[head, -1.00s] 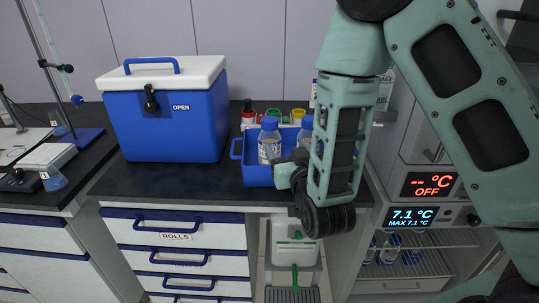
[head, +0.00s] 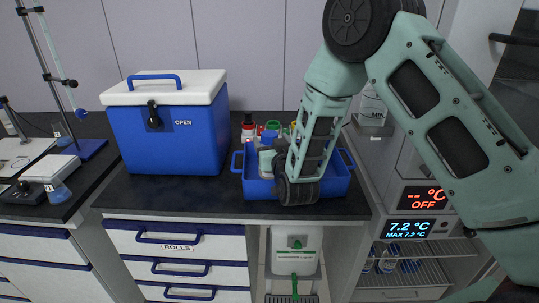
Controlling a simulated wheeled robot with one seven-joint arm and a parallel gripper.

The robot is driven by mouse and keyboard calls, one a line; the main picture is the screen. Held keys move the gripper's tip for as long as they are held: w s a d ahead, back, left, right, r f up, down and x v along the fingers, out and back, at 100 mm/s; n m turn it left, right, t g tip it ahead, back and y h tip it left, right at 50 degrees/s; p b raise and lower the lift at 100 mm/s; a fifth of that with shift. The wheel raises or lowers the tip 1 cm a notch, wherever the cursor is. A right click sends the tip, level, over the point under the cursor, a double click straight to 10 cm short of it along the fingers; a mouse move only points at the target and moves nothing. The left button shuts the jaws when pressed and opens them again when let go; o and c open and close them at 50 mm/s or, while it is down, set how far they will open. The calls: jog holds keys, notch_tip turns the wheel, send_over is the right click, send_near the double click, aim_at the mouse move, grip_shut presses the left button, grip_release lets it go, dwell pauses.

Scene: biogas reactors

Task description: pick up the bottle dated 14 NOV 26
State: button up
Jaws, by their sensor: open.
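A blue tray (head: 335,182) stands on the dark bench right of the cooler. My wrist hides most of the tray's middle, and any other bottle there. No date can be read on any label.
A blue and white cooler (head: 168,130) marked OPEN stands left of the tray. Red-capped and other small containers (head: 249,128) stand behind the tray. A fridge with bottles (head: 388,258) and a temperature display is at right. The bench front (head: 190,203) is clear.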

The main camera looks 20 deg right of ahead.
jog(key=shift+w, duration=0.15)
jog(key=shift+c, duration=0.3)
grip_shut()
jog(key=shift+r, duration=0.15)
